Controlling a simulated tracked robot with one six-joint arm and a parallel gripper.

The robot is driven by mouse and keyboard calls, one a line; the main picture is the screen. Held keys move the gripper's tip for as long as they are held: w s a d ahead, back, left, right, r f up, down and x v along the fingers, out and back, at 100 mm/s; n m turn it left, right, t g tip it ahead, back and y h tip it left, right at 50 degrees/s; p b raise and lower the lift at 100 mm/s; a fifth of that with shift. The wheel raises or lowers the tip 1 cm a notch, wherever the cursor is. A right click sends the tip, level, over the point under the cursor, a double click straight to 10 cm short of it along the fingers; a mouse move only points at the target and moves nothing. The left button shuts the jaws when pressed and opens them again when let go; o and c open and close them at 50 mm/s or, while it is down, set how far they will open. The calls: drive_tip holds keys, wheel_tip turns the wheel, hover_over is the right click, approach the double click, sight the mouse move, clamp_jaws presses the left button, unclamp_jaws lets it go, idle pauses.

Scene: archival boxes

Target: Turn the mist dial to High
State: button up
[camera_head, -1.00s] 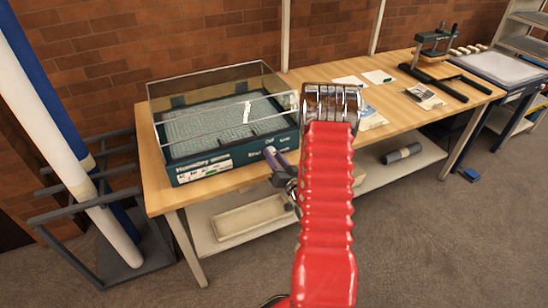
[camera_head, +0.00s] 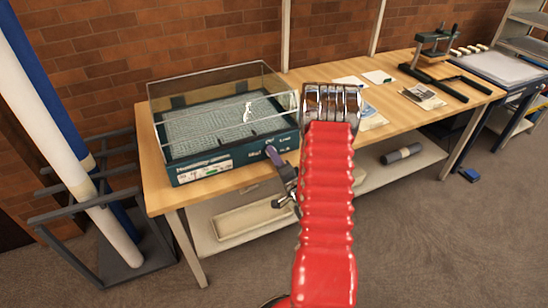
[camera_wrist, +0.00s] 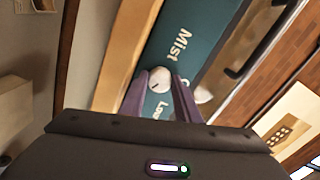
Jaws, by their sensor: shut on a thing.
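The humidity chamber (camera_head: 190,172) is a dark green base with a clear box on top, standing at the left end of the bench. The mist dial (camera_wrist: 158,79) is a round pale knob on its front panel, with the word "Mist" on one side and "Low" on the other in the wrist view. My gripper (camera_wrist: 162,92) has its purple fingers shut on the dial, one on each side. In the head view my gripper (camera_head: 270,152) meets the chamber's front right. The "High" label and the dial's exact setting cannot be made out.
The wooden bench (camera_head: 330,108) holds papers (camera_head: 378,76) and a green press (camera_head: 435,45) to the right. Rolled tubes (camera_head: 95,185) stand in a dark rack at the left. A lower shelf (camera_head: 430,155) runs under the bench.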

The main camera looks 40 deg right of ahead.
drive_tip(key=shift+s+d+f+m, duration=0.15)
drive_tip(key=shift+f+m, duration=0.1)
drive_tip(key=shift+m, duration=0.05)
drive_tip(key=o, duration=0.8)
drive_tip(key=shift+c, duration=0.2)
drive_tip(key=v, duration=1.3)
drive_tip(key=shift+s+a+r, duration=0.15)
drive_tip(key=shift+s+a, duration=0.05)
drive_tip(key=shift+s, duration=0.15)
